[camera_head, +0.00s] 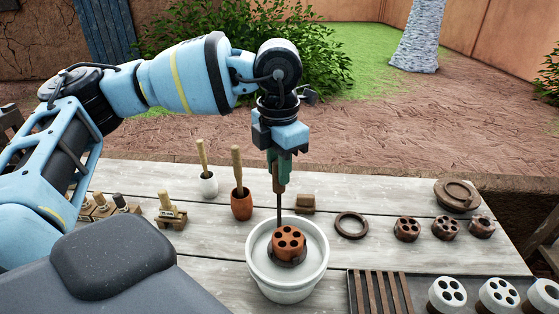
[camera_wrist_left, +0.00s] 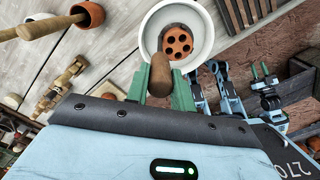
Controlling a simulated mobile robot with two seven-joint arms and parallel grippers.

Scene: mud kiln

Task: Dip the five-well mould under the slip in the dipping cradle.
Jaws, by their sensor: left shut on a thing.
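My left gripper (camera_head: 281,178) is shut on the wooden handle (camera_wrist_left: 161,75) of the dipping cradle, above the pale bucket (camera_head: 254,272). The cradle's thin dark rod (camera_head: 280,212) runs down into the bucket. The five-well mould (camera_head: 289,240), reddish brown with dark holes in its top, sits upright in the cradle's dark ring (camera_head: 287,262). Its top and upper side show uncovered. Pale slip (camera_head: 262,246) surrounds it; I cannot tell how far its base reaches in. The mould also shows in the left wrist view (camera_wrist_left: 177,41). My right gripper (camera_wrist_left: 260,72) shows small in that view.
Two mallet-like tools in pots (camera_head: 241,203) stand left of the bucket. A dark ring (camera_head: 351,226) and several brown moulds (camera_head: 407,229) lie to the right. A slatted tray (camera_head: 378,292) and white moulds (camera_head: 447,294) are at the front right.

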